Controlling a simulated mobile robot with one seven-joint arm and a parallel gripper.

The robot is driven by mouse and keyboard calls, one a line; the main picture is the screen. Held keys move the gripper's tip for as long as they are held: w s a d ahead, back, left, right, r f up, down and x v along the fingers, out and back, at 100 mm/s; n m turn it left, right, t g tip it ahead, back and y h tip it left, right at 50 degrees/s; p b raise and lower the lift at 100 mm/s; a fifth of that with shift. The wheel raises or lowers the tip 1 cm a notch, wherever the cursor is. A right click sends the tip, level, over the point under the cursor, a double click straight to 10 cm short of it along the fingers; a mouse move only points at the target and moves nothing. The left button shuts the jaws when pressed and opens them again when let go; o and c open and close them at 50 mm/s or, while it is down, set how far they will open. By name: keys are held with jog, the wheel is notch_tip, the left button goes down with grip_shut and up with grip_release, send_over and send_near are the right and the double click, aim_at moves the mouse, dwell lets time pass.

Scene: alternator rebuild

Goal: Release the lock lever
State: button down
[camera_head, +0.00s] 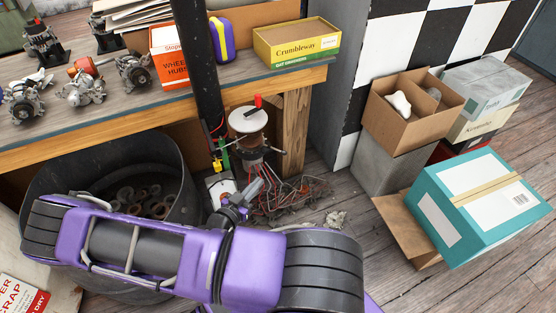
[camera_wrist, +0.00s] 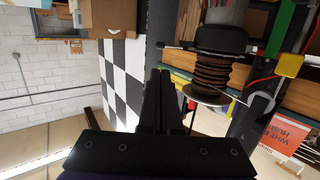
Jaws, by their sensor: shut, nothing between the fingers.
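A red upright lever (camera_head: 258,101) stands on the round pale plate (camera_head: 243,121) at the top of a copper-coloured stand beside the workbench; I take it for the lock lever. In the wrist view the ribbed copper column (camera_wrist: 213,72) and the plate (camera_wrist: 206,97) lie right of my fingers, and a small red piece (camera_wrist: 192,104) shows at the plate. Thin dark rods (camera_head: 280,151) stick out from the stand's lower part. My gripper (camera_head: 258,183) is below the plate, near the stand's lower part. In the wrist view my gripper (camera_wrist: 162,76) is shut and empty, apart from the column.
A black bin (camera_head: 60,165) of metal rings stands at left under the workbench (camera_head: 120,112). Red, yellow and green upright parts (camera_head: 218,150) stand left of the stand. Loose wires (camera_head: 290,195) lie on the floor.

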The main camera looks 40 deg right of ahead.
aim_at(283, 154)
jog(key=x, duration=1.4)
jog(key=shift+w, duration=0.1)
